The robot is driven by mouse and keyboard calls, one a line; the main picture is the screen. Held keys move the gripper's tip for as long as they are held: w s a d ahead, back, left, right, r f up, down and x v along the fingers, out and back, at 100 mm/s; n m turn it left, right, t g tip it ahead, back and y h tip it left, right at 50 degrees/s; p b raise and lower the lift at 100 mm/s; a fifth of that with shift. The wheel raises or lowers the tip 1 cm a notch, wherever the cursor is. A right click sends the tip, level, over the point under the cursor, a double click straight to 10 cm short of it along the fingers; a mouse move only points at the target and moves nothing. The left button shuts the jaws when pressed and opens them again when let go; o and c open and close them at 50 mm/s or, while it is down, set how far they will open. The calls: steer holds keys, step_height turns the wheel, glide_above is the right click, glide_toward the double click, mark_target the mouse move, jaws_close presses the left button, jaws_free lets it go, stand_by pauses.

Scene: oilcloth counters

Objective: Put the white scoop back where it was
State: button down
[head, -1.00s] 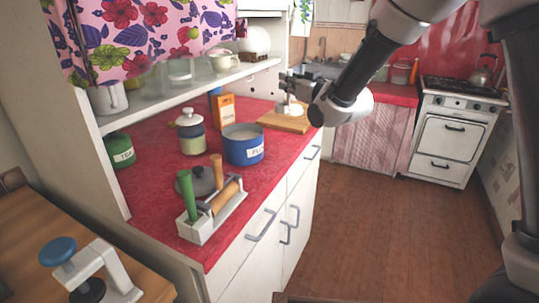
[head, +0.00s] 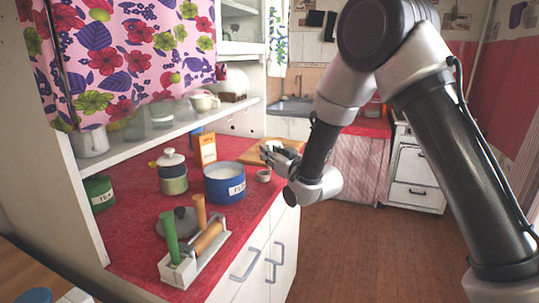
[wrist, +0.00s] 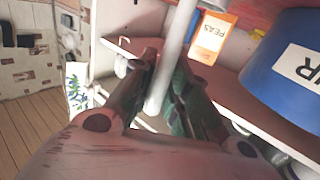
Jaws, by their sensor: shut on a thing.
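My gripper (head: 272,156) is shut on the white scoop. In the wrist view the scoop's pale handle (wrist: 172,62) runs between the two dark fingers (wrist: 160,85) and out of the top of the picture. In the head view a small white cup (head: 263,176), apparently the scoop's bowl, shows just below the fingers, close to the right of the blue canister. The blue canister (head: 224,186) with a white label stands open on the red counter, with pale contents inside. It also shows at the right of the wrist view (wrist: 278,90).
An orange box (head: 205,150) and a lidded green-and-cream pot (head: 173,178) stand near the canister. A holder (head: 178,272) with green and wooden handles is in front, a grey lid (head: 181,219) behind it. A wooden board (head: 256,154) lies beyond. A shelf (head: 185,122) overhangs the left.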

steer(key=c, duration=1.4)
jaws_free()
steer(key=shift+f, duration=0.1)
